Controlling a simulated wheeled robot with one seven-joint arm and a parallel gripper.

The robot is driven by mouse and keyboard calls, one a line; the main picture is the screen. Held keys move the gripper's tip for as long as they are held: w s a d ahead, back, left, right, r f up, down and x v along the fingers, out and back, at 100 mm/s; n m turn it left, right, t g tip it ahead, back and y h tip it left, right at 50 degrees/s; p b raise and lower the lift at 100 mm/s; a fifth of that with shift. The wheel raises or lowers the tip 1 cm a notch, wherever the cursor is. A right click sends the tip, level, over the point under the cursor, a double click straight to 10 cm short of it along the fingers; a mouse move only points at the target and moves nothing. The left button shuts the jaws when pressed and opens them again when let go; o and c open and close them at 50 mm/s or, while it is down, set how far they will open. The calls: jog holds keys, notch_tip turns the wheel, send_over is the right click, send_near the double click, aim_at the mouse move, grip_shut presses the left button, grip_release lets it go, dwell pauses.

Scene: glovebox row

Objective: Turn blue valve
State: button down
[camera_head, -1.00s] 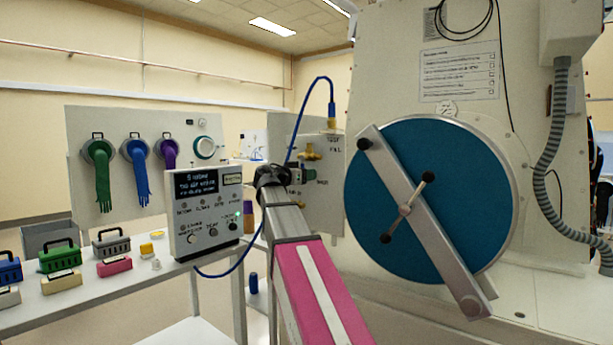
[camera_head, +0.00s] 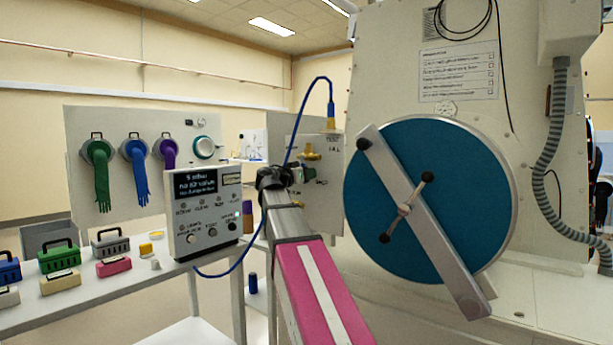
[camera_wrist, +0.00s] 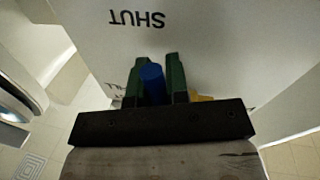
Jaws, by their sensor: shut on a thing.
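The blue valve handle (camera_wrist: 152,82) shows in the wrist view as a blue piece between the two green fingers of my gripper (camera_wrist: 155,78). The fingers are closed on it. The panel behind it (camera_wrist: 215,35) carries the word SHUT, upside down in this view. In the head view my gripper (camera_head: 308,174) is at the panel (camera_head: 325,200), just below a brass fitting (camera_head: 312,153). The blue handle is hidden there by my gripper and wrist.
A large blue round door (camera_head: 470,190) with a metal bar stands to the right. A control box (camera_head: 206,215) with a screen stands on the bench at left, near my arm. A blue hose (camera_head: 300,115) runs above my wrist. Gloves (camera_head: 134,165) hang behind the bench.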

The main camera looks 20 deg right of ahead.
jog(key=n, duration=0.1)
jog(key=s+n, duration=0.1)
jog(key=n, duration=0.1)
jog(key=shift+s+d+r+t, duration=0.2)
jog(key=shift+d+r+t, duration=0.1)
jog(key=shift+d, duration=0.1)
jog(key=shift+s+d+r+n+t+h, duration=0.15)
jog(key=shift+s+r+n+t, duration=0.05)
jog(key=shift+n, duration=0.45)
jog(key=shift+s+d+r+n+t+h, duration=0.1)
jog(key=shift+s+r+n+t+h, duration=0.1)
jog(key=shift+n, duration=0.45)
jog(key=c, duration=1.1)
grip_release()
jog(key=v, duration=1)
jog(key=shift+a, duration=0.4)
jog(key=shift+s, duration=0.1)
jog(key=shift+c, duration=0.3)
